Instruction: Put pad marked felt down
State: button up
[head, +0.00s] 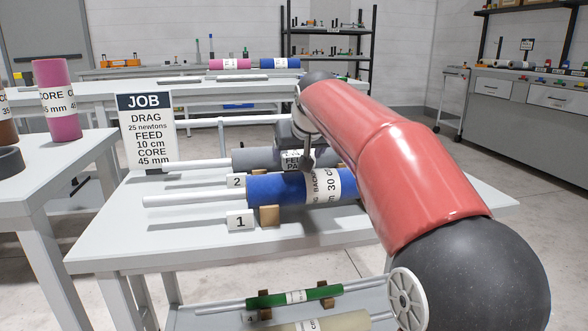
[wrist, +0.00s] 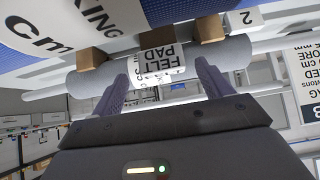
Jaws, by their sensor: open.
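The felt pad is a grey roll (head: 255,158) with a white "FELT PAD" label, lying on wooden supports in the place marked 2 behind the blue roll. In the wrist view the grey roll (wrist: 222,53) runs across the upper middle. Its label (wrist: 160,55) shows between my fingertips. My gripper (wrist: 162,70) is open, with one finger on each side of the label. I cannot tell whether the fingers touch the roll. In the head view my arm and gripper (head: 305,152) hide the roll's right part.
A blue roll (head: 275,188) lies in front, at the place marked 1 (head: 240,221). A JOB sign (head: 148,130) stands at the table's back left. A green roll (head: 275,300) lies on a lower rack. A pink roll (head: 56,95) stands on the left table. The table's left front is clear.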

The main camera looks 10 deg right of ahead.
aim_at(296, 156)
jog(key=x, duration=0.3)
jog(key=shift+w+a+f, duration=0.2)
jog(key=shift+w+f, duration=0.1)
jog(key=c, duration=1.1)
jog(key=shift+c, duration=0.2)
